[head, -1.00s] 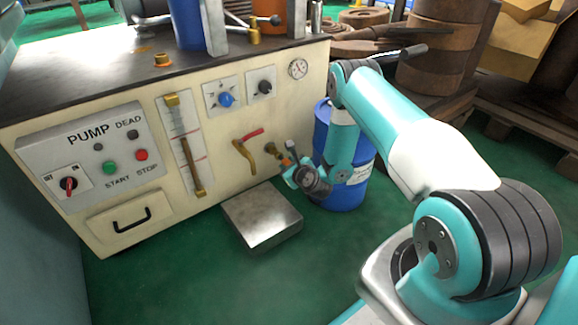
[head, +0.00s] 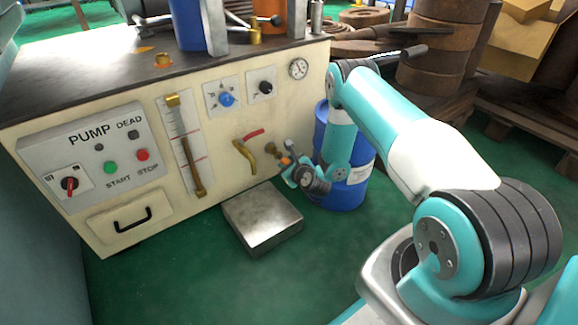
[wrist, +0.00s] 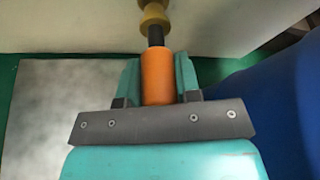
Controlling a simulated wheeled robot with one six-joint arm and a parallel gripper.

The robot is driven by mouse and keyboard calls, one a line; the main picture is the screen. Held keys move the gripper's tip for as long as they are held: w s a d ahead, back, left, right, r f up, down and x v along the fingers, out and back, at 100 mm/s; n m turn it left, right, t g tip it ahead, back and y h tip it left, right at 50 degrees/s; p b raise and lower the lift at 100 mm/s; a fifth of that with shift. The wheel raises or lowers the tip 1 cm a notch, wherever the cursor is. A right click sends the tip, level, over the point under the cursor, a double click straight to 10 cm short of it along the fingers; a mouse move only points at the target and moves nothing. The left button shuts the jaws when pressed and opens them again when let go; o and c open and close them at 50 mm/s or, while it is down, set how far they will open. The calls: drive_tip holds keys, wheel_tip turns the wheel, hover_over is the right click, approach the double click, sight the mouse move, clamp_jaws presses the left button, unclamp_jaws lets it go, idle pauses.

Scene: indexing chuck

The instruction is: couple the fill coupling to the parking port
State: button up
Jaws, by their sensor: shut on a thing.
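The fill coupling is an orange cylinder with a dark nose. In the wrist view the coupling (wrist: 157,77) sits between the two teal fingers of my gripper (wrist: 158,80), which is shut on it. Its dark nose points to a brass, stepped fitting, apparently the parking port (wrist: 153,20), on the cream cabinet face. Nose and port are in line and appear to meet; I cannot tell whether they are locked. In the head view my gripper (head: 292,165) is small, low by the cabinet's right front, with the port (head: 270,148) just left of the orange coupling (head: 285,161).
A brass tap with a red handle (head: 254,134) is left of the port. A metal block (head: 262,218) lies on the green floor below. A blue drum (head: 352,190) stands close behind my wrist. The pump panel (head: 90,150) is farther left.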

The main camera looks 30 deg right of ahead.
drive_tip(key=shift+w, duration=1.3)
drive_tip(key=o, duration=1.1)
drive_tip(key=p+v, duration=0.2)
drive_tip(key=v, duration=0.1)
drive_tip(key=p+v, duration=0.1)
drive_tip(key=v, duration=0.2)
drive_tip(key=p+v, duration=0.2)
drive_tip(key=v, duration=0.1)
drive_tip(key=shift+s+r+p, duration=0.1)
drive_tip(key=shift+r+p, duration=0.25)
drive_tip(key=p, duration=1.6)
approach(288, 162)
drive_tip(key=s, duration=0.3)
drive_tip(key=shift+s+a+r+p, duration=0.2)
drive_tip(key=shift+s+r+p, duration=0.1)
drive_tip(key=shift+s+p, duration=0.05)
